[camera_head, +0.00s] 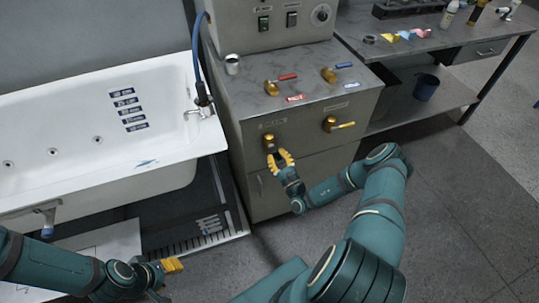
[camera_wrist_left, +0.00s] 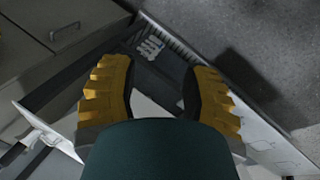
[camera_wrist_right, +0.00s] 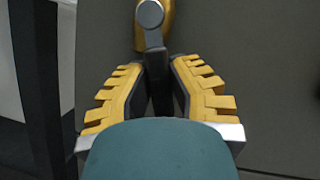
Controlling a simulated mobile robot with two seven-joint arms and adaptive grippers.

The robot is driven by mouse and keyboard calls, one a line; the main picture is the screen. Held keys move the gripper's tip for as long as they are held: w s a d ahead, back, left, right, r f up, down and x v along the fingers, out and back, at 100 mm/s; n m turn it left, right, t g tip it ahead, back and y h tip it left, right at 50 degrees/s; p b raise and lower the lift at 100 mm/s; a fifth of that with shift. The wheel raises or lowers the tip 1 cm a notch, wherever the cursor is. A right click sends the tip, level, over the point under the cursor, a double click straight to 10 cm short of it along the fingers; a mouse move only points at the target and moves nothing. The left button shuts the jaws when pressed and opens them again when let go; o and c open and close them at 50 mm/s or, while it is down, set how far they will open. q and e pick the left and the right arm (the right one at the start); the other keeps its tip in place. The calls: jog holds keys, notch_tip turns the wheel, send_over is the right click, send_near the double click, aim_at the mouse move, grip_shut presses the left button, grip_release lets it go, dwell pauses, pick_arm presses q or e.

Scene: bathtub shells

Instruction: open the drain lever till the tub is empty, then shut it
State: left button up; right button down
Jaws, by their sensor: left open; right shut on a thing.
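The white tub (camera_head: 60,165) stands at the left, with several dark level labels (camera_head: 126,110) on its inner wall. I cannot make out a water surface in it. On the grey cabinet's front, a brass valve (camera_head: 268,139) has its lever handle pointing down; the label above it is too small to read. My right gripper (camera_head: 279,159) is shut on this lever. In the right wrist view the dark handle (camera_wrist_right: 155,58) runs down between the fingers from the brass body (camera_wrist_right: 168,22). My left gripper (camera_head: 172,265) is open and empty, low in front of the tub.
A second front valve (camera_head: 331,124) has a yellow handle pointing right. A side table (camera_head: 440,50) with a dark bucket (camera_head: 426,87) stands right. The floor at lower right is clear.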

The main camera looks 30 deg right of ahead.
jog(key=d+r+n+g+y+p, duration=0.1)
jog(key=n+p, duration=0.2)
jog(key=n, duration=0.1)
jog(key=d+r+n+g+y+p, duration=0.1)
jog(key=r+n+y+p, duration=0.1)
jog(key=n+p, duration=0.2)
jog(key=d+r+n+g+y+p, duration=0.1)
jog(key=n+y+p, duration=0.1)
jog(key=n+p, duration=0.2)
jog(key=shift+s+d+r+n+g, duration=0.1)
jog(key=shift+s+r+n+g, duration=0.1)
jog(key=shift+n, duration=0.3)
jog(key=shift+s+d+r+n+g, duration=0.1)
jog(key=shift+r+n, duration=0.05)
jog(key=shift+n, duration=0.35)
pick_arm(q)
notch_tip(320, 180, up, 15)
jog(key=w+p, duration=0.1)
jog(key=p, duration=0.1)
jog(key=shift+w+a+t, duration=0.3)
jog(key=shift+w, duration=0.1)
pick_arm(e)
jog(key=shift+r+n+g, duration=0.3)
jog(key=shift+n+g, duration=0.1)
jog(key=shift+n, duration=0.7)
jog(key=c, duration=0.9)
grip_release()
jog(key=shift+o, duration=0.2)
jog(key=shift+f, duration=0.1)
